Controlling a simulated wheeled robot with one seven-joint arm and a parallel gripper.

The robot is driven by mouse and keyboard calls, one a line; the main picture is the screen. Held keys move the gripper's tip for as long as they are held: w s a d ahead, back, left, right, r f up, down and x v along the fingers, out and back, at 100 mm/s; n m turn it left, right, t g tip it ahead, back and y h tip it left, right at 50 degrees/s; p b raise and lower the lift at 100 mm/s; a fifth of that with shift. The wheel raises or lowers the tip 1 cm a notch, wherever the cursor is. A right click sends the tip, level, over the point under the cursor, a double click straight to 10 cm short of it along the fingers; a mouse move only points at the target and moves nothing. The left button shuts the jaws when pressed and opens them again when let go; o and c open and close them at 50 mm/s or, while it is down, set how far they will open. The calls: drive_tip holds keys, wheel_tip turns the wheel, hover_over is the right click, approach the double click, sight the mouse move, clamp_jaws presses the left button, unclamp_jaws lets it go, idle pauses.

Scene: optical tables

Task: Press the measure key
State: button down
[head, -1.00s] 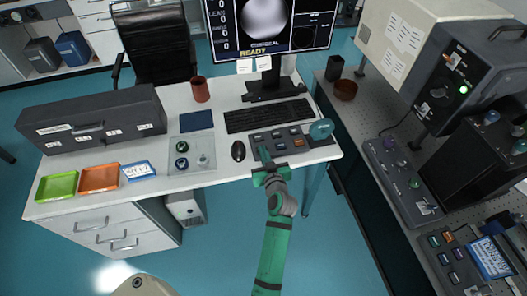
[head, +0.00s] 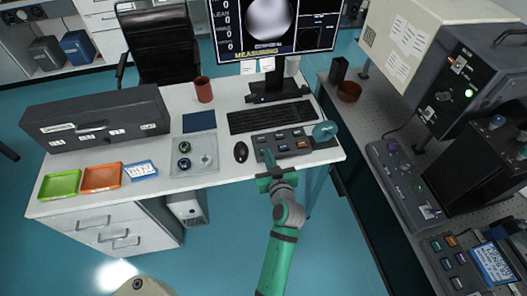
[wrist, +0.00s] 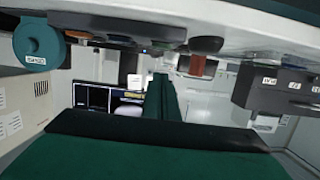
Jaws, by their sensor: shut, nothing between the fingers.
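The key panel (head: 292,150) lies at the front right of the white desk, with several small dark keys and one orange key (head: 302,145). Labels are too small to read, so I cannot tell which is the measure key. My gripper (head: 267,155) is shut and empty, its fingertips at the panel's front left key, partly covering it. I cannot tell whether they touch it. In the wrist view the closed green fingers (wrist: 160,92) point towards the panel's underside-up edge. The monitor (head: 275,28) shows "MEASURING" in yellow.
A teal round knob (head: 325,130) stands at the panel's right end and also shows in the wrist view (wrist: 38,45). A black mouse (head: 240,152) is left of the panel, a keyboard (head: 270,116) behind it. A bench with instruments (head: 350,125) stands on the right.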

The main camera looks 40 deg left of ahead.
drive_tip(key=v, duration=0.6)
drive_tip(key=shift+w+r, duration=0.1)
idle(0.6)
drive_tip(key=s+d+f+m+t+h, duration=0.2)
drive_tip(key=s+d+f+m+h, duration=0.3)
drive_tip(key=d, duration=0.4)
drive_tip(key=s+d+f+m+t+h, duration=0.2)
drive_tip(key=s+d+f, duration=0.1)
drive_tip(key=s+d, duration=0.6)
drive_tip(key=s+d+r+m+h, duration=0.1)
drive_tip(key=s+d+r, duration=0.1)
drive_tip(key=s, duration=0.3)
drive_tip(key=s+d+r+m+t+h, duration=0.1)
drive_tip(key=s+d+r+h, duration=0.1)
drive_tip(key=s+d+r, duration=0.1)
drive_tip(key=s+d+r+m+h, duration=0.1)
drive_tip(key=s+d+r, duration=0.2)
drive_tip(key=s, duration=0.5)
drive_tip(key=shift+d+h, duration=0.3)
drive_tip(key=shift+d, duration=0.5)
